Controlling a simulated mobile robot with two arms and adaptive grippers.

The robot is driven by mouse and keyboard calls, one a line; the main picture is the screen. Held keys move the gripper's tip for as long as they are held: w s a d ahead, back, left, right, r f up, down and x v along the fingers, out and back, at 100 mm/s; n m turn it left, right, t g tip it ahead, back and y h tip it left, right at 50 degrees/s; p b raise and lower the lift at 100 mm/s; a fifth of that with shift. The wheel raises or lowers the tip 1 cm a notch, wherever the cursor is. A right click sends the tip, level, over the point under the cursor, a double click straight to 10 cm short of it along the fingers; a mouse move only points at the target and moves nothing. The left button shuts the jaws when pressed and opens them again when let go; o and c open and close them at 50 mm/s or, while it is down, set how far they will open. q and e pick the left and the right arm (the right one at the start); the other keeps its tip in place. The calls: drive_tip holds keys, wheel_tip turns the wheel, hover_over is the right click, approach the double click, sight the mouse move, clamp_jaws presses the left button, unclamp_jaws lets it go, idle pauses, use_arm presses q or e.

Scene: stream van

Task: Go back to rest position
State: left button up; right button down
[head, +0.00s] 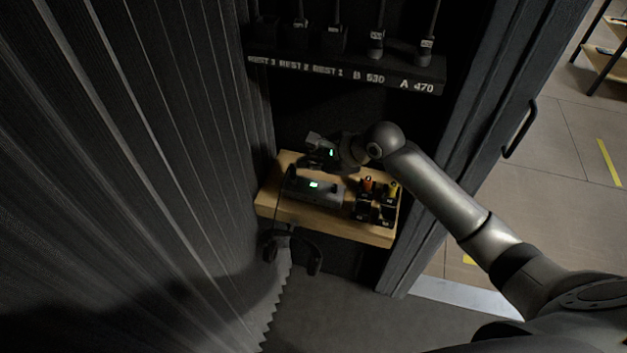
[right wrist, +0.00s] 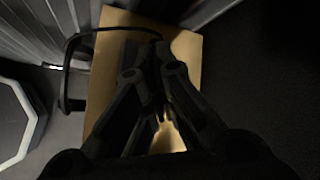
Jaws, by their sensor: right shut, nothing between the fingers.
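My right arm reaches in from the right in the head view. Its gripper (head: 314,148) is over the back left part of a small wooden shelf table (head: 355,230), behind a dark box with a lit green display (head: 314,190). In the right wrist view the dark fingers (right wrist: 158,75) come together with nothing held between them, above the light wooden top (right wrist: 185,50). Shadow hides the fingertips' exact height above the table. My left gripper is not in view.
A dark rack with an orange item (head: 368,183) and a yellow item (head: 392,189) stands at the table's right. A labelled ledge (head: 350,74) with several hanging items is above. A dark looped object (head: 305,255) hangs in front. A pleated curtain (head: 150,150) lines the left; a door frame (head: 455,130) stands right.

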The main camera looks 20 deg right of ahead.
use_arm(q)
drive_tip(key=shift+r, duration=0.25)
use_arm(e)
drive_tip(key=shift+r, duration=0.55)
